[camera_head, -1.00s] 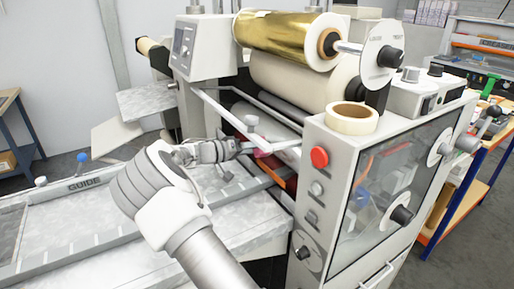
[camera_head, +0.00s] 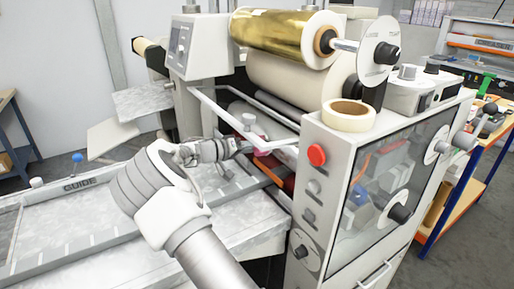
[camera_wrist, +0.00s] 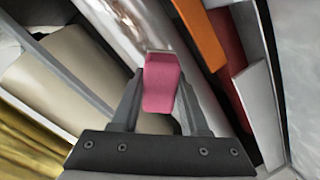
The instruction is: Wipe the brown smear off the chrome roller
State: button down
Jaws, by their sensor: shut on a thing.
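My gripper (camera_wrist: 160,88) is shut on a pink pad (camera_wrist: 161,80), which sticks out between its two fingers. The chrome roller (camera_wrist: 128,22) runs diagonally behind the pad in the wrist view, shiny with streaked reflections. The pad overlaps the roller in this view; I cannot tell whether they touch. I cannot clearly make out a brown smear; the pad and fingers hide part of the roller. In the head view my gripper (camera_head: 236,147) reaches in under the machine's light grey frame, with the pad (camera_head: 262,152) just showing at its tip.
Orange (camera_wrist: 198,30) and red (camera_wrist: 228,45) bars lie close right of the roller in the wrist view. A cream roll (camera_wrist: 65,70) is at left. In the head view a gold foil roll (camera_head: 275,30) sits above, and a tape roll (camera_head: 349,115) stands on the machine's side housing (camera_head: 318,200).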

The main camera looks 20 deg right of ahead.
aim_at(285, 157)
jog(key=shift+d, duration=0.45)
jog(key=shift+s+f+b, duration=0.2)
jog(key=shift+s+b, duration=0.7)
jog(key=shift+b, duration=0.2)
jog(key=shift+s+d+r+b, duration=0.1)
jog(key=shift+s+b, duration=0.1)
jog(key=shift+s, duration=0.2)
jog(key=shift+s+d+r+b, duration=0.1)
jog(key=shift+s+b, duration=0.1)
jog(key=shift+s, duration=0.15)
jog(key=shift+s+d+f+b, duration=0.1)
jog(key=shift+s+d+b, duration=0.1)
jog(key=shift+s+b, duration=0.5)
jog(key=shift+s+d+f+b, duration=0.1)
jog(key=shift+s+d+b, duration=0.1)
jog(key=shift+s+b, duration=0.55)
jog(key=shift+s+d+b, duration=0.2)
jog(key=shift+s+b, duration=0.2)
jog(key=shift+s, duration=0.55)
jog(key=s+b, duration=0.2)
jog(key=s, duration=0.1)
jog(key=s+d+b, duration=0.1)
jog(key=s, duration=0.1)
jog(key=shift+s+r, duration=0.1)
jog(key=shift+s, duration=0.1)
